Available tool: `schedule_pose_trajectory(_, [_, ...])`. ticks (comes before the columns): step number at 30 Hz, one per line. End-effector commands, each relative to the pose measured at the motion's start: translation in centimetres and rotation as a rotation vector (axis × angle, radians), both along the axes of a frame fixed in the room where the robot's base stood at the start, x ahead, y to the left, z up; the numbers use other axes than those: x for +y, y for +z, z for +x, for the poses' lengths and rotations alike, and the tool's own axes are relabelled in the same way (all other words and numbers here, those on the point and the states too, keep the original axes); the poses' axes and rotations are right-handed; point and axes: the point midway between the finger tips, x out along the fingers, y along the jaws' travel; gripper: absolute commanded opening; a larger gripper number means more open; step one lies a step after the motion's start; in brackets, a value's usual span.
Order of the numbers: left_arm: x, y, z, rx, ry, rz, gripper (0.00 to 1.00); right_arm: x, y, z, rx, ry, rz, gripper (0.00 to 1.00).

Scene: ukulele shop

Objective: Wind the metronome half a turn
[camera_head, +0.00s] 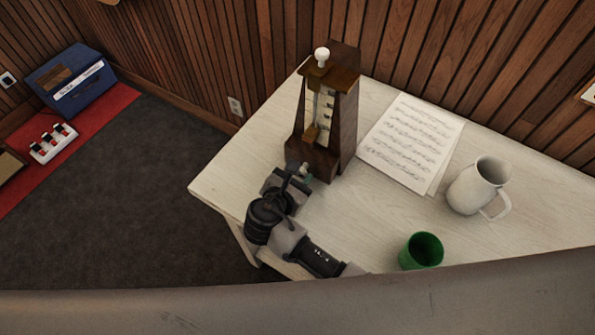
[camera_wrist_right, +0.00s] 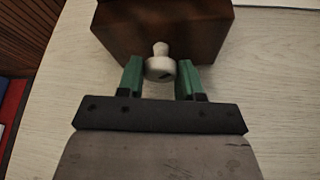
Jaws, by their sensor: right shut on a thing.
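The metronome (camera_head: 345,115) is a dark brown wooden case standing upright near the table's back left. A white knob (camera_head: 321,55) shows at its top, above a pale scale (camera_head: 321,105). My right gripper (camera_head: 301,170) is at the foot of the case's front. In the right wrist view a pale winding knob (camera_wrist_right: 160,67) sticks out from the brown case (camera_wrist_right: 165,28). The green fingers of my right gripper (camera_wrist_right: 160,75) stand on both sides of it, shut on it. In the head view my gripper largely hides this knob. My left gripper is not in view.
Sheet music (camera_head: 408,142) lies right of the metronome on the pale table (camera_head: 245,165). A white mug (camera_head: 474,190) and a green cup (camera_head: 421,251) stand farther right. A wood-panelled wall (camera_head: 440,45) is close behind. The table's left edge is near my right gripper.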

Motion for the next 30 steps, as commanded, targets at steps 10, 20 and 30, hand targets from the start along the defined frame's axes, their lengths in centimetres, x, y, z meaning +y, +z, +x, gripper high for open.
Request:
schedule_pose_trajectory(10, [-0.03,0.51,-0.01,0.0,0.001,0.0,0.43,-0.14,0.03,0.03,-0.148,-0.001,0.198,0.12])
schedule_pose_trajectory(20, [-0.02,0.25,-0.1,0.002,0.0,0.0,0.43,-0.2,0.04,0.05,-0.222,-0.002,0.299,0.12])
schedule_pose_trajectory(30, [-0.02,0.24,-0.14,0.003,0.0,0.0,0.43,-0.22,0.1,0.08,-0.235,-0.003,0.313,0.12])
